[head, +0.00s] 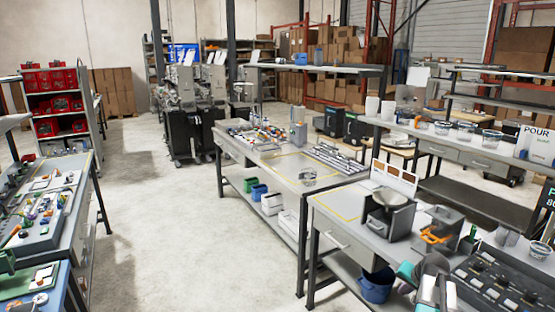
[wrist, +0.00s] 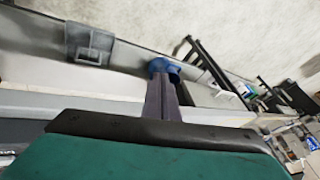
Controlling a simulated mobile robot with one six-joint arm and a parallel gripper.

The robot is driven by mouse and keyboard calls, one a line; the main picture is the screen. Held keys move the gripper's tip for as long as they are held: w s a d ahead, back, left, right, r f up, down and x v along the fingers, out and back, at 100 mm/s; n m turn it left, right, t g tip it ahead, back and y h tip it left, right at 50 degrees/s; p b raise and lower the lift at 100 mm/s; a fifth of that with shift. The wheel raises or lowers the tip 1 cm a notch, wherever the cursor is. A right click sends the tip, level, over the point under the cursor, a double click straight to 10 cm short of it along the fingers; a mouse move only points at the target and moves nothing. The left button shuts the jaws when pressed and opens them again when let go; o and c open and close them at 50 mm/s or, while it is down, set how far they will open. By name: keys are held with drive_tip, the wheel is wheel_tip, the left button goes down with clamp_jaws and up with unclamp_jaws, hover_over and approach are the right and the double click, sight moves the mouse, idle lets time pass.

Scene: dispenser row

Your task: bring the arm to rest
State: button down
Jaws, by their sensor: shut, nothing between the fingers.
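My gripper (wrist: 160,80) shows in the wrist view as two dark fingers close together, reaching up from a dark plate and a teal body. The fingers are shut with nothing between them. Their tips lie in front of a grey bench side, beside a blue bucket (wrist: 172,69) in the picture. In the head view teal and dark parts of my arm show at the bottom, right of centre, in front of the near right bench (head: 345,205). I cannot make out the fingertips clearly there.
The near bench carries a dark box-shaped device (head: 389,219), an orange-handled unit (head: 437,234) and a black control panel (head: 505,285). The blue bucket (head: 376,287) is below the bench top. A cluttered bench (head: 52,235) stands left. The floor (head: 175,220) between is clear.

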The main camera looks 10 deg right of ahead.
drive_tip(key=w+a+f+n+g+y, duration=0.1)
drive_tip(key=a+f+n, duration=0.3)
drive_tip(key=a, duration=0.8)
drive_tip(key=a+f+n+g+y, duration=0.15)
drive_tip(key=a+f, duration=0.35)
drive_tip(key=a, duration=0.7)
drive_tip(key=s+a+f+n+g+h, duration=0.1)
drive_tip(key=s+a+f+n+g, duration=0.2)
drive_tip(key=a, duration=0.6)
drive_tip(key=s+a+f+n, duration=0.2)
drive_tip(key=s+a+f, duration=0.25)
drive_tip(key=a, duration=0.45)
drive_tip(key=s+f+g+b, duration=0.6)
drive_tip(key=s+f+b, duration=0.1)
drive_tip(key=s+f, duration=1.8)
drive_tip(key=shift+s, duration=0.6)
